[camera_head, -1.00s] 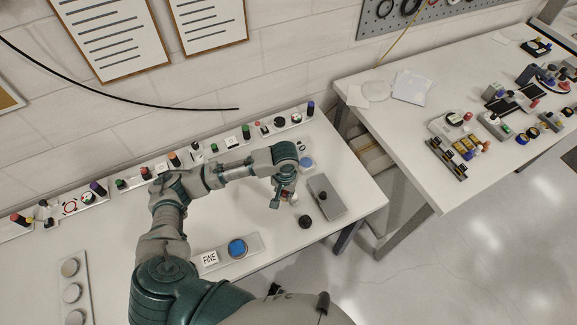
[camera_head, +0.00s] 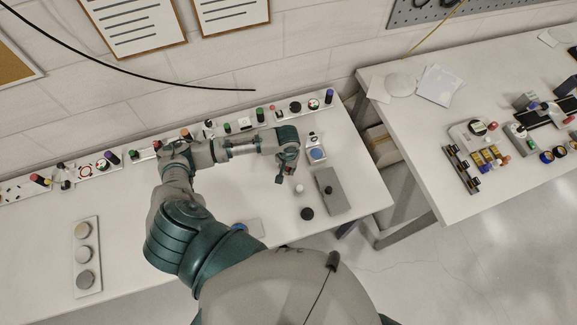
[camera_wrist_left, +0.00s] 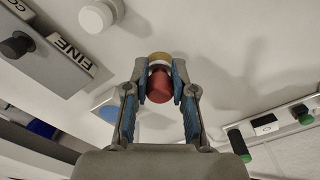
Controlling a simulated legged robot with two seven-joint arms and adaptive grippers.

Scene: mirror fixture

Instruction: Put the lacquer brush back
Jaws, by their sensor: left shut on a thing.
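My left gripper (camera_head: 287,172) hangs over the white table, left of a grey block. In the left wrist view, my left gripper (camera_wrist_left: 159,88) is shut on a red cylinder (camera_wrist_left: 160,86) with a tan end. I cannot tell whether this is the lacquer brush or only its handle. A small white cylinder (camera_head: 299,187) stands on the table just in front of the gripper; it also shows in the wrist view (camera_wrist_left: 97,17). A black round piece (camera_head: 307,213) lies nearer the front edge. My right gripper is not in view.
The grey block (camera_head: 332,190) lies right of the gripper. A holder with a blue disc (camera_head: 317,154) is behind it. A rail (camera_head: 245,127) with several coloured caps runs along the wall. A plate with several round discs (camera_head: 84,255) lies at the left. A second table (camera_head: 440,125) stands right.

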